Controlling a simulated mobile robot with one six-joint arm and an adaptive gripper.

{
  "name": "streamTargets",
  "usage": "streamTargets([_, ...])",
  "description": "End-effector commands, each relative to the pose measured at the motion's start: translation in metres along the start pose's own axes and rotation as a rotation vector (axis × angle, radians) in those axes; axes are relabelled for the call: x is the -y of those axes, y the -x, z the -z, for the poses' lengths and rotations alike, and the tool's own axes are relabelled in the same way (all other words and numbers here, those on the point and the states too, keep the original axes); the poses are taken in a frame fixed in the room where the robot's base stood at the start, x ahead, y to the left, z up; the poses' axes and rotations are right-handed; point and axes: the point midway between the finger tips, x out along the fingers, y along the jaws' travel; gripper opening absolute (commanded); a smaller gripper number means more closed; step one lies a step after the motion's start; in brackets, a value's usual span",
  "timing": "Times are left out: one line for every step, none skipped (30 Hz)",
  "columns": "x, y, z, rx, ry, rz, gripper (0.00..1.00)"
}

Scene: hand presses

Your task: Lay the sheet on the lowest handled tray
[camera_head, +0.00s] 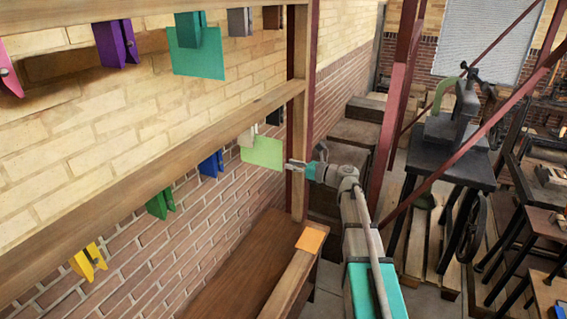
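A light green sheet (263,153) hangs at the lower wooden rail, below a pale clip (247,137). A teal sheet (197,60) hangs from a teal clip on the upper rail. An orange piece (311,240), perhaps another sheet, lies flat on the wooden bench end. My gripper (289,165) is at the right edge of the light green sheet, pointing left. Its fingers are too small to tell whether they are open or shut on the sheet. I cannot make out a handled tray with certainty.
Pink, purple, green, blue and yellow clips line the two rails (150,150) along the brick wall. A dark red post (397,95) and diagonal braces stand right of my arm. A black hand press (450,140) stands beyond. The wooden bench (225,270) below has bare room.

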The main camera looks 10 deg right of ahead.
Motion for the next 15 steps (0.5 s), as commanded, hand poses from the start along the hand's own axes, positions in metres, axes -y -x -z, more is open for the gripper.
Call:
streamTargets([0.001, -0.006, 0.0, 0.0, 0.0, -0.001, 0.27])
streamTargets([0.001, -0.009, 0.0, 0.0, 0.0, -0.002, 0.27])
streamTargets([0.001, -0.014, 0.0, 0.0, 0.0, -0.002, 0.27])
streamTargets([0.001, -0.017, 0.0, 0.0, 0.0, -0.001, 0.27])
streamTargets([0.0, -0.02, 0.0, 0.0, 0.0, -0.001, 0.27])
streamTargets([0.0, -0.024, 0.0, 0.0, 0.0, -0.001, 0.27])
streamTargets([0.001, -0.026, 0.0, 0.0, 0.0, -0.001, 0.27])
streamTargets([0.001, -0.029, 0.0, 0.0, 0.0, -0.001, 0.27])
streamTargets([0.0, -0.032, 0.0, 0.0, 0.0, -0.001, 0.27])
streamTargets([0.0, -0.034, 0.0, 0.0, 0.0, -0.001, 0.27])
streamTargets([0.0, -0.036, 0.0, 0.0, 0.0, -0.001, 0.27])
streamTargets([0.0, -0.038, 0.0, 0.0, 0.0, -0.001, 0.27])
streamTargets([0.0, -0.04, 0.0, 0.0, 0.0, -0.001, 0.27])
streamTargets([0.0, -0.041, 0.0, 0.0, 0.0, -0.001, 0.27])
streamTargets([0.0, -0.042, 0.0, 0.0, 0.0, 0.0, 0.27])
